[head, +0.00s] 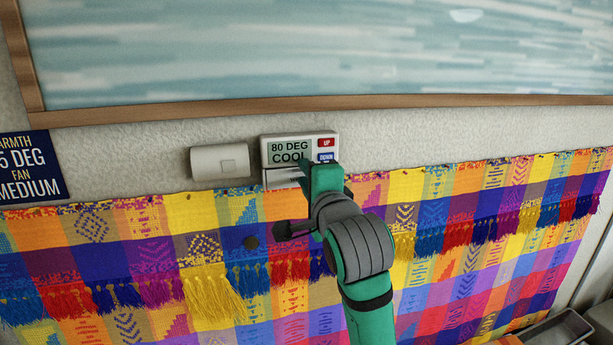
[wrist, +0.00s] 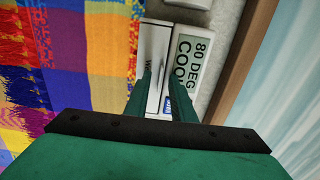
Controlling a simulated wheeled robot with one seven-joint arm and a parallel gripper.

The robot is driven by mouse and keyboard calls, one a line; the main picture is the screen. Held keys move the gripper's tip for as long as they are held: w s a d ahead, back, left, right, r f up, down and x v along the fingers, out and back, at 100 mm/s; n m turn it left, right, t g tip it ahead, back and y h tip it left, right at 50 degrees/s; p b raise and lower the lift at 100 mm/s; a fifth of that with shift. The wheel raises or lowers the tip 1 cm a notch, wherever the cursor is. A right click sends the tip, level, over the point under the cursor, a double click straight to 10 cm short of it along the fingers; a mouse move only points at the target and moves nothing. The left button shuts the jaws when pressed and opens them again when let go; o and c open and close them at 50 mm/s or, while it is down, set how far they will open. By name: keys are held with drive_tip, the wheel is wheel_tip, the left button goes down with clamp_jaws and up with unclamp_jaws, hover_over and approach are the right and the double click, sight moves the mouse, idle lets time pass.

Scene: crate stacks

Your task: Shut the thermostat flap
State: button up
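The thermostat (head: 271,149) is a white box on the wall, with a display reading "80 DEG COOL", a red UP button and a blue DOWN button. Its white flap (head: 279,178) hangs open at the lower edge. In the wrist view the flap (wrist: 152,45) lies beside the display (wrist: 188,65), with dark lettering partly visible. My gripper (head: 308,168) is in front of the thermostat's lower part and hides some of the flap. In the wrist view its two green fingers (wrist: 160,78) stand a small gap apart with nothing held between them. Contact with the flap cannot be told.
A white wall unit (head: 220,162) is just left of the thermostat. A colourful tasselled cloth (head: 110,235) hangs below. A wood-framed picture (head: 400,100) is above, and a dark blue sign (head: 30,165) is at far left. A grey tray (head: 560,330) is at lower right.

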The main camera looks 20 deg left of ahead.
drive_tip(key=shift+s+d, duration=0.1)
drive_tip(key=v, duration=1)
drive_tip(key=shift+s+d, duration=0.15)
drive_tip(key=shift+s, duration=0.05)
drive_tip(key=shift+f, duration=0.1)
